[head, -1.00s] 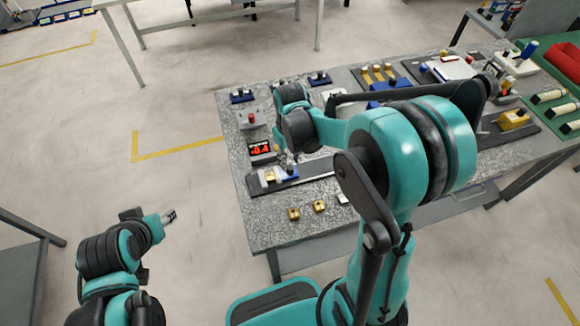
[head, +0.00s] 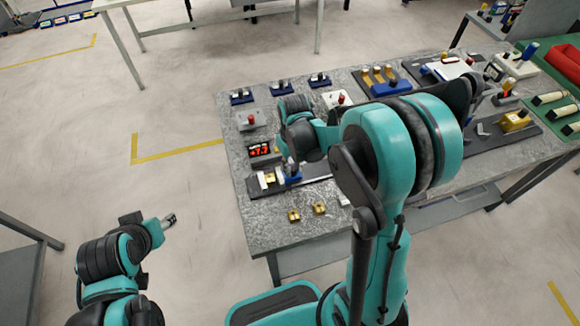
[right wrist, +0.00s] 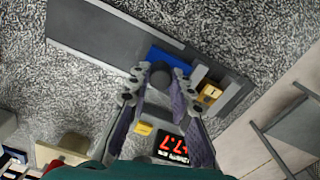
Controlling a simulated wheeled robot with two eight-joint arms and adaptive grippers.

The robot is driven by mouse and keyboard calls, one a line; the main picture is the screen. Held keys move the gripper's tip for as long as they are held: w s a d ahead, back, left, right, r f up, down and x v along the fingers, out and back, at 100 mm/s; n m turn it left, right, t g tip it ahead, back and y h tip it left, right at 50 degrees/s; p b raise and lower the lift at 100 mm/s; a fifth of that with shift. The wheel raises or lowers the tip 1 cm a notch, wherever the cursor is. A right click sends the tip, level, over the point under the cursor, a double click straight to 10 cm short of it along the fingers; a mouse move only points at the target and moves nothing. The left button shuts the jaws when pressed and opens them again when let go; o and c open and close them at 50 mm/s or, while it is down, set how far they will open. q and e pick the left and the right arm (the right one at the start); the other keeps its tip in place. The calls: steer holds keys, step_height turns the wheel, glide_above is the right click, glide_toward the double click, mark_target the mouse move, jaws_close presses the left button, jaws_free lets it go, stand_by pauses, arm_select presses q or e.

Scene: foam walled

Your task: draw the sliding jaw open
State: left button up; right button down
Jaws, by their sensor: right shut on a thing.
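The sliding jaw is a blue block (head: 294,179) on a long dark rail (head: 318,190) near the table's left front. In the right wrist view the blue block (right wrist: 163,57) carries a dark round knob (right wrist: 160,72). My right gripper (head: 289,167) is shut on that knob, with its fingers on either side in the right wrist view (right wrist: 160,84). A gold block (right wrist: 210,93) sits beside the pale jaw piece (right wrist: 198,75) at the rail's end; I cannot tell whether they touch. My left gripper (head: 170,219) is away from the table, over the floor; its opening is unclear.
A display with red digits (head: 260,150) stands behind the rail. Two loose gold blocks (head: 294,215) (head: 319,208) lie in front of it. A grey block with a red knob (head: 250,120) and several blue-based fixtures stand farther back. The rail beyond the blue block looks clear.

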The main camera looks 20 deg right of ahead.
steer(key=d, duration=0.3)
steer(key=shift+s, duration=0.1)
steer(key=shift+a, duration=0.1)
steer(key=c, duration=1.6)
jaws_free()
step_height(320, 180, up, 12)
